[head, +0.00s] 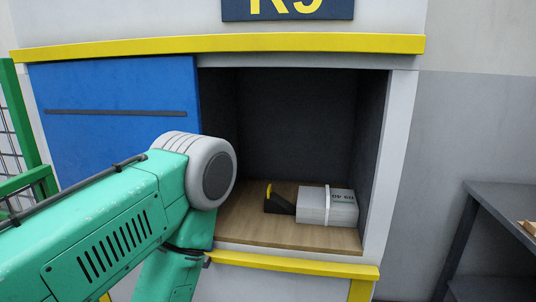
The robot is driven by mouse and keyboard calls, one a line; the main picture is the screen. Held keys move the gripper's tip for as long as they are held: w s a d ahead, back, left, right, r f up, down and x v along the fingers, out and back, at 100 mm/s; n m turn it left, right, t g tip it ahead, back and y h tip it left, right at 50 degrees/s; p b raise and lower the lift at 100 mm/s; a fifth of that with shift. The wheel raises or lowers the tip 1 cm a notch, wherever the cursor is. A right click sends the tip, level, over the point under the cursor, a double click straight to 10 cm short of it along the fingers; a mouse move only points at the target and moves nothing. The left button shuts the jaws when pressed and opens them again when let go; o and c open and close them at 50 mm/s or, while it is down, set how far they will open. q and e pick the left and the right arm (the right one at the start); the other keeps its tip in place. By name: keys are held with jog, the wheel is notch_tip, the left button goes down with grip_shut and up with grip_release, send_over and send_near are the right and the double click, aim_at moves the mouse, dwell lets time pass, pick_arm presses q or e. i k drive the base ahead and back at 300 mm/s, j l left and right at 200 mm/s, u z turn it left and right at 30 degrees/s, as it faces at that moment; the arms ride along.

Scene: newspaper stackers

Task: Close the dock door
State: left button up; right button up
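The dock door appears to be the blue panel (120,85) with a dark horizontal strip (122,112) across it. It stands at the left of the dock opening (300,120), and the right part of the opening is uncovered. A green arm with a grey joint comes in from the left and hides the lower part of the blue panel. The arm bends down and leaves the bottom of the head view. No gripper shows, left or right, so I cannot see any contact with the door.
Inside the dock, a white strapped bundle (312,207) lies on the wooden floor (265,233) beside a small black and yellow object (280,201). Yellow rails (320,42) run above and below (300,265). A dark table (500,200) stands right; green mesh fencing (22,130) stands left.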

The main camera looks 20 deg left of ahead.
aim_at(96, 115)
jog(key=u, duration=1.7)
